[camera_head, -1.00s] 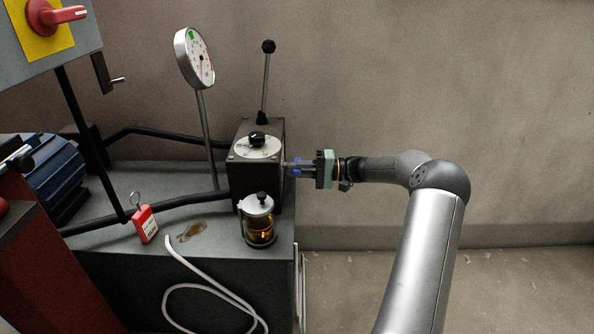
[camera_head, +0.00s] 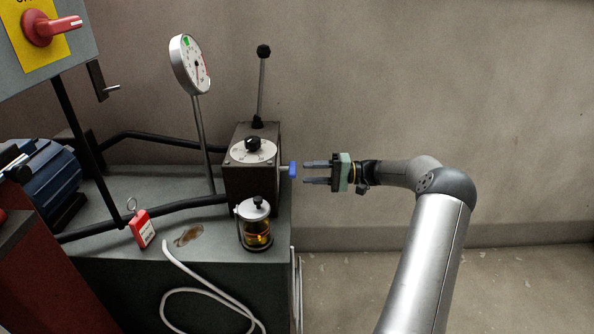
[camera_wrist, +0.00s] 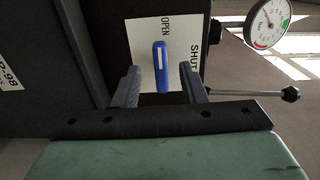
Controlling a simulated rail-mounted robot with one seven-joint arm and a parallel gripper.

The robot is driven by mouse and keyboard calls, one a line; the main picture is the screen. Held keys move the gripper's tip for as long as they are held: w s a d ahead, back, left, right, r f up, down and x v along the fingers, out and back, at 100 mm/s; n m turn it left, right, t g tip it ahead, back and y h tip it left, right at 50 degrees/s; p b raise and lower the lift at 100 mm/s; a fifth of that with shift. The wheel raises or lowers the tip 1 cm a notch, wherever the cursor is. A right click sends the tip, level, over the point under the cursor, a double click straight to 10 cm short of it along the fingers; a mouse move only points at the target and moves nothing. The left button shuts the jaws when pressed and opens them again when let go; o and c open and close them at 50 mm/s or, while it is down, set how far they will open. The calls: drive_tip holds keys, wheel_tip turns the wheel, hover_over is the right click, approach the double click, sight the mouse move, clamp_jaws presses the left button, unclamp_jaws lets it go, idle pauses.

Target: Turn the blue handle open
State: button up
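The blue handle (camera_head: 293,170) sticks out from the right side of a dark valve box (camera_head: 252,180) on a short stem. In the wrist view the blue handle (camera_wrist: 161,66) lies in line with the OPEN lettering on a white label (camera_wrist: 188,38), with SHUT at its right. My gripper (camera_head: 304,172) is open, to the right of the handle and apart from it. In the wrist view the fingers of my gripper (camera_wrist: 161,80) stand on either side of the handle, with nothing held between them.
A glass oiler (camera_head: 257,225) stands in front of the box. A dial gauge (camera_head: 190,64) on a post stands at its left. A black-knobbed lever (camera_head: 263,85) rises behind. A red lock (camera_head: 142,228) lies on the bench.

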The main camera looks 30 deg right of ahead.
drive_tip(key=p+v, duration=0.1)
drive_tip(key=v, duration=1)
drive_tip(key=shift+s+d+p, duration=0.15)
drive_tip(key=shift+d+p, duration=0.15)
drive_tip(key=shift+p, duration=0.05)
